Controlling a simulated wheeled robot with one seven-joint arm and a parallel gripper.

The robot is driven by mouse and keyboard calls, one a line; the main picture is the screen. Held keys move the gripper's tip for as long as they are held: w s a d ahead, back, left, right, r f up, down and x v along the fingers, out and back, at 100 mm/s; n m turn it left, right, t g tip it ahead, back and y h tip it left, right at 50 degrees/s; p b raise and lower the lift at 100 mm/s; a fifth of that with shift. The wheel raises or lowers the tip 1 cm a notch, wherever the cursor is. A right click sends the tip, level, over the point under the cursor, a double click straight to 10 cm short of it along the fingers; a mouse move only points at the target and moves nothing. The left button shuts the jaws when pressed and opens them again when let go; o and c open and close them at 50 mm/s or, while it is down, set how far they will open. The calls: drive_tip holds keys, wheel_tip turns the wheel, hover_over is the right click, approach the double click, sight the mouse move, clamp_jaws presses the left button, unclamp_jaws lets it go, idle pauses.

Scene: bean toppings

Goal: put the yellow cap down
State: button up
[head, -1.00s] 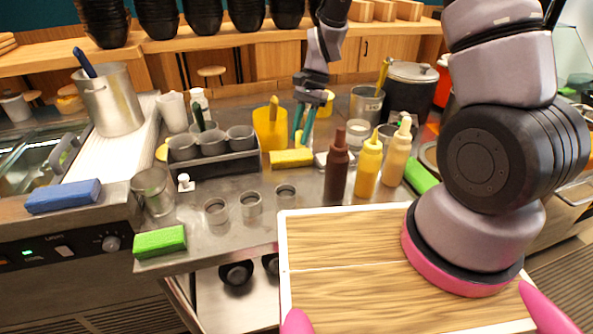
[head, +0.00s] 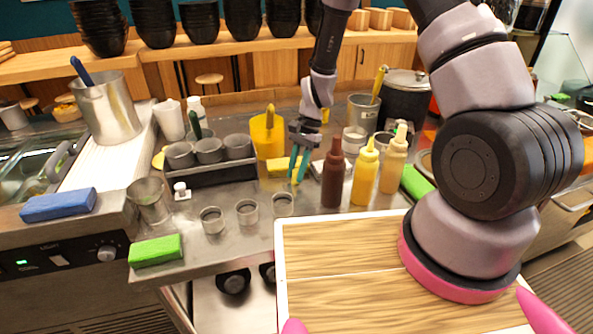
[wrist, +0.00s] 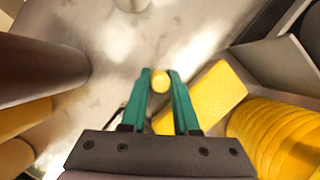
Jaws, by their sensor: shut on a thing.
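The small round yellow cap (wrist: 160,80) shows between the green fingertips in the wrist view. My gripper (wrist: 160,82) is shut on it, with one finger on each side. In the head view my gripper (head: 296,181) points down over the steel counter, in front of the yellow sponge (head: 277,168) and left of the brown bottle (head: 333,175). The cap is too small to make out clearly there. I cannot tell whether it touches the counter.
The sponge (wrist: 212,96) and a ridged yellow container (wrist: 275,138) are close on the right in the wrist view. The brown bottle (wrist: 40,70) is on the left. Metal cups (head: 247,211) stand at the counter's front. Bare counter (head: 240,191) lies left of my gripper.

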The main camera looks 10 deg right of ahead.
drive_tip(key=shift+f, duration=0.1)
drive_tip(key=o, duration=0.9)
drive_tip(key=w+d+r+n+t, duration=0.1)
drive_tip(key=w+d+r, duration=0.15)
drive_tip(key=r, duration=0.85)
drive_tip(key=w+d+r+t, duration=0.1)
drive_tip(key=d+r, duration=0.3)
drive_tip(key=r, duration=0.6)
drive_tip(key=s+d+r+n+t, duration=0.1)
drive_tip(key=s+d+r+t, duration=0.1)
drive_tip(key=s+r, duration=0.3)
drive_tip(key=s+d+r+n+t, duration=0.1)
drive_tip(key=s+d+r+t, duration=0.2)
drive_tip(key=r, duration=0.7)
drive_tip(key=s+d+r+n+t+h, duration=0.1)
drive_tip(key=s+d+r+t, duration=0.2)
drive_tip(key=s+d+r, duration=0.3)
drive_tip(key=s+r, duration=0.1)
drive_tip(key=s, duration=0.2)
drive_tip(key=shift+s+d+r, duration=0.2)
drive_tip(key=shift+s+d, duration=0.05)
